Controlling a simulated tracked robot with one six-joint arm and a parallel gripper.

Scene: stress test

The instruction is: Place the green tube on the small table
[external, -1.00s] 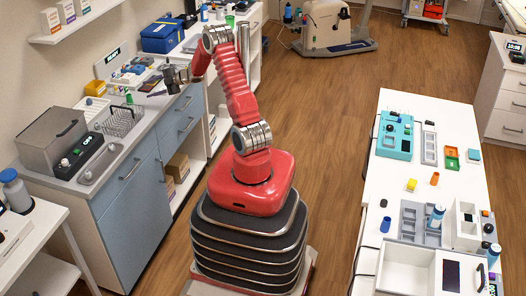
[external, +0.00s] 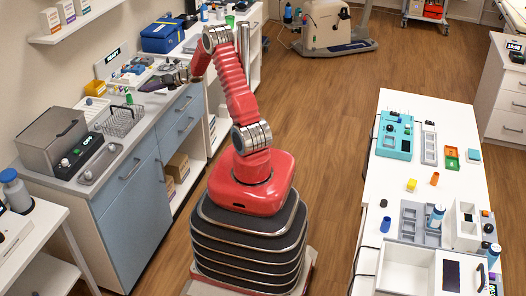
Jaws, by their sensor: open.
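A small green item (external: 129,98), which looks like the green tube, stands upright on the grey counter behind the wire basket. My gripper (external: 146,86) is open and empty above the counter, pointing left, a little right of and above the green item and apart from it. Its fingers are dark and small here, so the gap between them is hard to see. A white table (external: 40,230) is at the lower left, partly cut off. A longer white table (external: 455,190) is at the right. I cannot tell which one is the small table.
A blue-capped bottle (external: 15,190) is on the left table.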

